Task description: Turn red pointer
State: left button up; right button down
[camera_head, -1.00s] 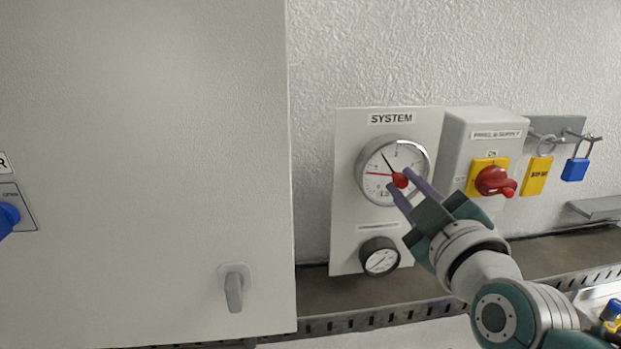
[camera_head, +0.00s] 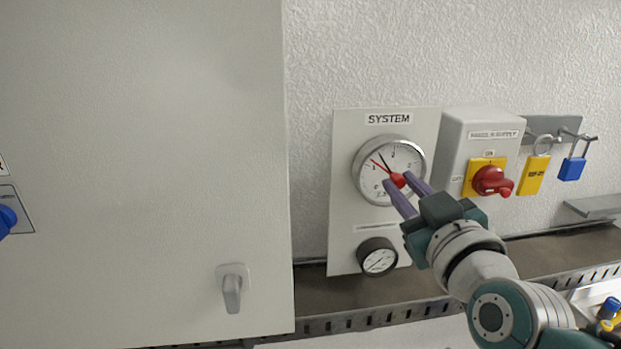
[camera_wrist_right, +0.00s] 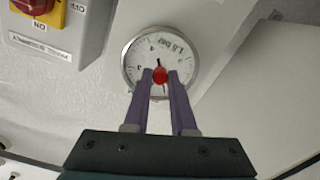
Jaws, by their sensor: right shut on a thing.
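The large round gauge (camera_head: 368,188) sits on a light panel under a SYSTEM label. It also shows in the right wrist view (camera_wrist_right: 133,62). Its red pointer (camera_head: 381,164) tilts up and left from a red centre knob (camera_head: 397,180), close to the black needle, which leans a little more upright. My right gripper (camera_head: 398,181) is shut on the red knob, with its purple fingers on either side; the wrist view shows the knob (camera_wrist_right: 160,75) between the fingertips. My left gripper is not in view.
A smaller dark-rimmed gauge (camera_head: 378,257) is below on the same panel. To the right are a red rotary switch (camera_head: 492,181) on a grey box, a yellow tag (camera_head: 533,175) and a blue padlock (camera_head: 572,168). A large grey cabinet (camera_head: 150,150) fills the left.

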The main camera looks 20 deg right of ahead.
jog(key=shift+m, duration=1.9)
jog(key=c, duration=0.7)
grip_release()
jog(key=shift+c, duration=0.2)
jog(key=shift+s, duration=0.1)
